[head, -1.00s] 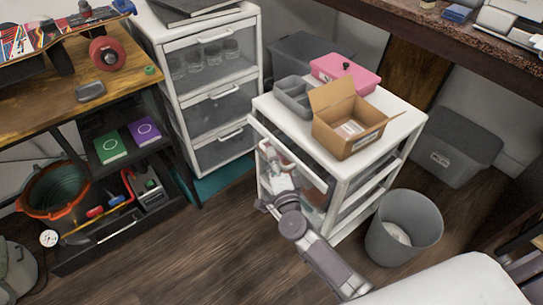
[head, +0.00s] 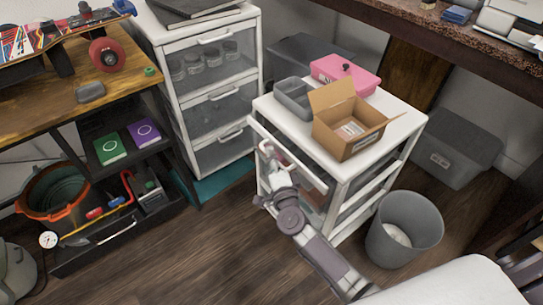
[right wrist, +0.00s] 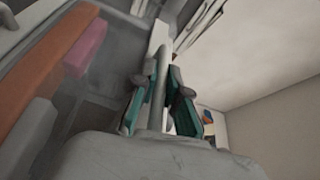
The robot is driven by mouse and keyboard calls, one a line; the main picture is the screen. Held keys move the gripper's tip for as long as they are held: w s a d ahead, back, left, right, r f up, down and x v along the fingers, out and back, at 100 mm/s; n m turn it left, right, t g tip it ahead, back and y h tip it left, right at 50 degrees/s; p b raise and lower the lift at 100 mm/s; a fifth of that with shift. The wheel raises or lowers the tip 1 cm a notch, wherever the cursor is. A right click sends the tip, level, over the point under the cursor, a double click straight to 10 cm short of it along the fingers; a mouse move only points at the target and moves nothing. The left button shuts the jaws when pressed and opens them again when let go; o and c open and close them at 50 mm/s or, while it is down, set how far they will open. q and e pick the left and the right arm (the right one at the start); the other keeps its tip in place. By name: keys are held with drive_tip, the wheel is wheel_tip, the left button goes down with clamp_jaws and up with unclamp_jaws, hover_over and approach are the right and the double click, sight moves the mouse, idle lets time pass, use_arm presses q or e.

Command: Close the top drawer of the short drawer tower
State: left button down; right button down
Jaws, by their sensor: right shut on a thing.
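The short drawer tower (head: 388,152) is white with grey see-through drawers and stands at centre right. In the right wrist view, the teal-padded fingers of this gripper (right wrist: 160,95) are closed around a pale bar, the drawer handle (right wrist: 159,85). An orange-brown thing and a pink thing show blurred to the left there. My left gripper is not in view.
An open cardboard box (head: 347,132), a grey bin (head: 292,98) and a pink case (head: 345,72) sit on the short tower. A taller drawer tower (head: 171,100) stands to its left, and a grey wastebasket (head: 403,228) to its right. The floor in front is clear.

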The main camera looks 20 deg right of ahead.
sight(282, 153)
drive_tip(key=shift+d, duration=0.1)
drive_tip(key=d, duration=0.1)
drive_tip(key=w+d, duration=0.1)
drive_tip(key=d, duration=0.1)
drive_tip(key=shift+w+d, duration=0.1)
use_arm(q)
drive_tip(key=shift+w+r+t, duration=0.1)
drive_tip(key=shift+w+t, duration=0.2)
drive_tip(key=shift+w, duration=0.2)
use_arm(e)
drive_tip(key=shift+d, duration=0.3)
drive_tip(key=c, duration=1.2)
unclamp_jaws()
drive_tip(key=shift+w, duration=0.1)
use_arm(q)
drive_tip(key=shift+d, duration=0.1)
use_arm(e)
drive_tip(key=s, duration=1.2)
drive_tip(key=shift+a+f, duration=0.2)
drive_tip(key=shift+f, duration=0.25)
